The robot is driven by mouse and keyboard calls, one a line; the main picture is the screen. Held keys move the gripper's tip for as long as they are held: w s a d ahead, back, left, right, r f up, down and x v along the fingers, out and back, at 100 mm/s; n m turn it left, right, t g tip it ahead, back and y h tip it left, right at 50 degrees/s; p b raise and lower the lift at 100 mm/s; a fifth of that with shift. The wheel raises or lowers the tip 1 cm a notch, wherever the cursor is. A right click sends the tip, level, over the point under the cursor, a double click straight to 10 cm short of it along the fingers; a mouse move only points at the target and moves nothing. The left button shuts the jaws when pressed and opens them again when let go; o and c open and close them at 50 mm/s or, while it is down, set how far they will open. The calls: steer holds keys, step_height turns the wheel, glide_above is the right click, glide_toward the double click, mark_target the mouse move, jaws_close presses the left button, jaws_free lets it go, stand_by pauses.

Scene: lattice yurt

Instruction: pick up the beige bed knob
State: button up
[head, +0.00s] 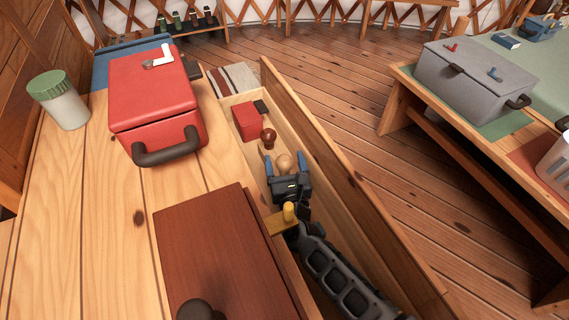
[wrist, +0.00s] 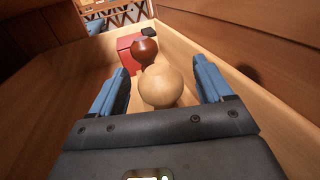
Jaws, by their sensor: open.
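The beige bed knob (head: 284,164) is a pale round wooden ball inside the open drawer (head: 337,183). In the wrist view the knob (wrist: 160,86) sits between the two blue fingers, nearer the palm, with a visible gap on each side. My gripper (head: 284,160) is open, reaching down into the drawer around the knob. It also shows in the wrist view (wrist: 160,78). The knob's lower part is hidden by my gripper in the head view.
A dark brown knob (head: 268,138) stands just beyond the beige one, with a red box (head: 246,121) behind it. The drawer walls are close on both sides. A red cooler (head: 153,95), a brown box (head: 220,250) and a green-lidded jar (head: 60,105) stand on the wooden top.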

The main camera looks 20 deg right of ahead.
steer(key=shift+x, duration=1.15)
steer(key=shift+c, duration=0.3)
steer(key=c, duration=1)
